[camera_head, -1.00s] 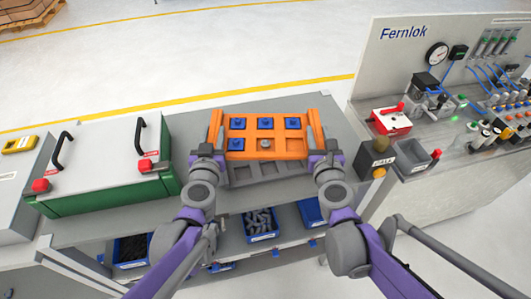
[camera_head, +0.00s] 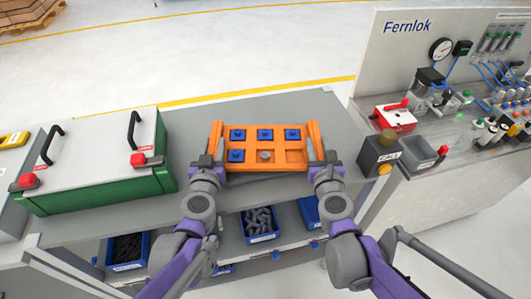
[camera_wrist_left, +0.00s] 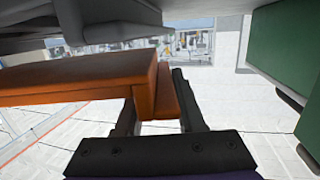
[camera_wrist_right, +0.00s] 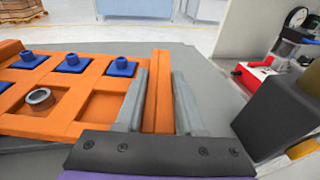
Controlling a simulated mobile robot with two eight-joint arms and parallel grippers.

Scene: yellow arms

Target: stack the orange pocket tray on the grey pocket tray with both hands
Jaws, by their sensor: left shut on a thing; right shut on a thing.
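The orange pocket tray (camera_head: 278,169) is held level between my two grippers over the middle bench in the head view. Several blue square pieces and a grey round piece sit in its pockets. My left gripper (camera_head: 215,148) is shut on its left end wall, and my right gripper (camera_head: 321,150) on its right end wall. The right wrist view shows that wall (camera_wrist_right: 157,90) between the fingers. The grey pocket tray is almost wholly hidden beneath the orange one in the head view. I cannot tell whether the two trays touch.
A green-sided box (camera_head: 90,170) with black handles stands to the left. A call-button box (camera_head: 378,152) and the Fernlok panel (camera_head: 425,60) are to the right. Blue bins (camera_head: 260,226) sit on the shelf below. The bench top (camera_head: 280,104) behind the tray is clear.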

